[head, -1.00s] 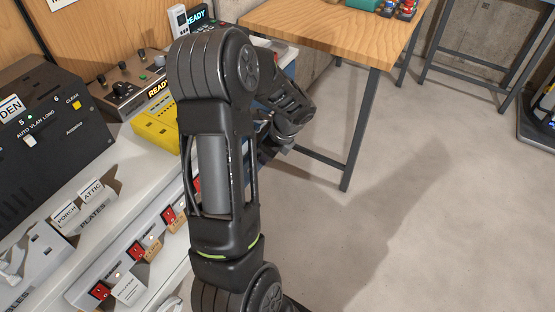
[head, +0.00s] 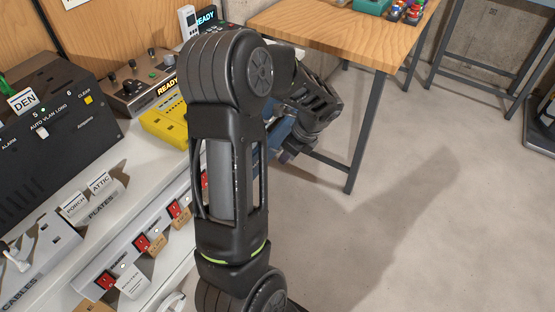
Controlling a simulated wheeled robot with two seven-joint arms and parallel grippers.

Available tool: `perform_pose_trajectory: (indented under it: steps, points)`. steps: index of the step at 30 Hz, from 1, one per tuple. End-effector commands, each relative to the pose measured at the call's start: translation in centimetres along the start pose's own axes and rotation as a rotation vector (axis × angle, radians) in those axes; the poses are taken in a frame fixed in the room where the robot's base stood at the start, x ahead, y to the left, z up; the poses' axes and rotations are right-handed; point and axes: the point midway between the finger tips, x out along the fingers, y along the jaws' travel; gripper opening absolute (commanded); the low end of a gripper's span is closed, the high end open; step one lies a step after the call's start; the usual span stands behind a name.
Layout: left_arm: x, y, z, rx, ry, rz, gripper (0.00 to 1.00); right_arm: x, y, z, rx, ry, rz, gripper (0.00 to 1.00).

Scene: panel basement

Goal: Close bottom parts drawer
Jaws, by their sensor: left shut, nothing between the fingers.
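My left arm fills the middle of the head view. Its gripper (head: 287,156) points down and away beyond the elbow, shut and empty, and partly hidden by the arm. A blue surface (head: 281,133) shows beside the gripper, between the arm and the wooden table; it may be part of the parts drawer unit. I cannot make out the bottom drawer or how far it stands open, because my arm covers that area. I cannot tell whether the gripper touches the blue surface. My right gripper is not in view.
A white bench (head: 128,158) on the left holds a black box (head: 50,135), a yellow case (head: 163,124) and power strips with red switches (head: 142,243). A wooden table (head: 330,30) with dark legs stands behind. The concrete floor (head: 430,220) on the right is clear.

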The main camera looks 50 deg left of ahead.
Motion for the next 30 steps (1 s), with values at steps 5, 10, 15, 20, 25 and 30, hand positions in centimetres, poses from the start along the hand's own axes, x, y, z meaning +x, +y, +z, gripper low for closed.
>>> perform_pose_trajectory:
  steps: [5,10,15,20,25,30]
  points:
    - [-3.9,0.0,0.0,0.0,0.0,-0.003,0.0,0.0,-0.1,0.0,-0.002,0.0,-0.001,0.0]
    - [-6.1,0.0,0.0,0.0,0.0,0.0,0.0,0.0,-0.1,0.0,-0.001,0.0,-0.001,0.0]
    - [-6.7,0.1,0.0,0.0,0.0,0.001,0.0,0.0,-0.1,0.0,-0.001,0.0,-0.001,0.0]
    - [-6.7,0.1,0.0,0.001,0.0,0.001,0.0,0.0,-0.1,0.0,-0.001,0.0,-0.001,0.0]
    - [-6.5,-0.2,-0.6,0.01,0.002,-0.007,0.0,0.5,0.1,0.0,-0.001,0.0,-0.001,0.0]
    - [-6.3,-1.6,-4.5,0.071,0.014,-0.079,0.0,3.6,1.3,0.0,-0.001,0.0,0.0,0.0]
